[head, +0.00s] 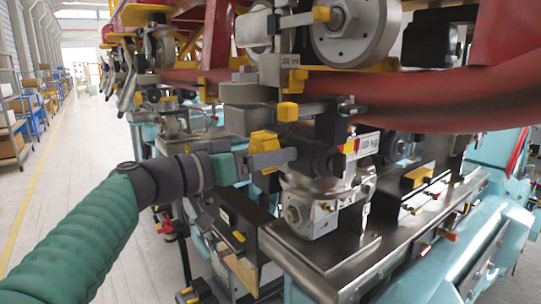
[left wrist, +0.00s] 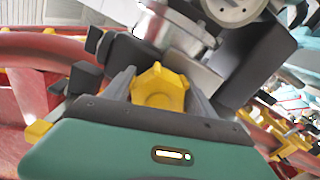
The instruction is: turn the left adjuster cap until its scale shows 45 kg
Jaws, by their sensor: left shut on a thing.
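The left adjuster cap (head: 264,141) is a yellow lobed knob on the left side of a dark adjuster block (head: 312,146). In the left wrist view the yellow cap (left wrist: 158,88) sits between my two grey fingers. My left gripper (head: 268,160) comes in from the left and is shut on the cap. A white label with red and yellow marks (head: 361,144) is on the right of the block; its figures are too small to read. The scale's reading cannot be told. My right gripper is not in view.
A red curved rail (head: 420,100) with large grey wheels (head: 352,30) runs above the adjuster. A metal bench plate (head: 320,258) lies below it, with teal machine frames around. The aisle floor (head: 70,160) at the left is clear.

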